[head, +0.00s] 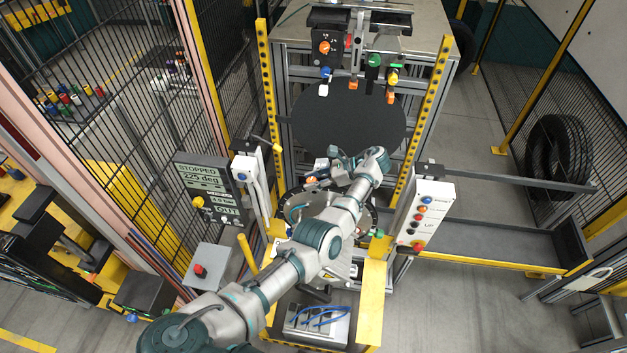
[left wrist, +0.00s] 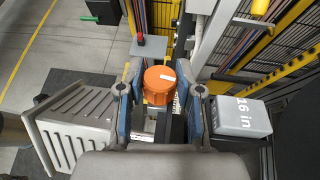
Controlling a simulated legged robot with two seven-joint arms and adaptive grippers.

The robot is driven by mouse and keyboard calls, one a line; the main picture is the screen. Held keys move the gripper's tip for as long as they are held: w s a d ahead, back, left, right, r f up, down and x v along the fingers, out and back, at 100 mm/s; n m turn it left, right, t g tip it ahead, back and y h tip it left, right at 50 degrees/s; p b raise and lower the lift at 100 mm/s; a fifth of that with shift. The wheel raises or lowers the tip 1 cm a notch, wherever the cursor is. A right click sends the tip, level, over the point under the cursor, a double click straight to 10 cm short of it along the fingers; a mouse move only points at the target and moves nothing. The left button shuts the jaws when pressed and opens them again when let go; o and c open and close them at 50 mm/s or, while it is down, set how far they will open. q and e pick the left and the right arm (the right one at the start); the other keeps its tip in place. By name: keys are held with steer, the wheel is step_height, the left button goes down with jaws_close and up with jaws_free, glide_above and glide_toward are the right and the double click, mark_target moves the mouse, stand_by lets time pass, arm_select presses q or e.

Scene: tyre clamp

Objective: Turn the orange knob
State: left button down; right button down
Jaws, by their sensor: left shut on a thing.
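The orange knob (left wrist: 158,85) has a white mark on its top and sits between the two fingers of my left gripper (left wrist: 162,92) in the left wrist view. The fingers are shut on its sides. In the head view a small orange part of the knob (head: 311,181) shows beside my left gripper (head: 320,174), in front of the black disc; the arm hides much of the area. My right gripper is in neither view.
A display panel (head: 205,185) at the left reads "STOPPED 225 deg" and "OUT". A white button box (head: 426,215) stands at the right. Yellow perforated posts (head: 267,110) flank the black disc (head: 350,117). A grey block marked "16 in" (left wrist: 242,117) lies right of the gripper.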

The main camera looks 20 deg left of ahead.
mark_target(314, 179)
arm_select(q)
steer(key=shift+f, duration=0.2)
steer(key=c, duration=0.8)
jaws_free()
steer(key=shift+o, duration=0.3)
steer(key=shift+w+r, duration=0.1)
step_height(314, 179, up, 10)
steer(key=shift+f, duration=0.1)
steer(key=shift+w, duration=0.1)
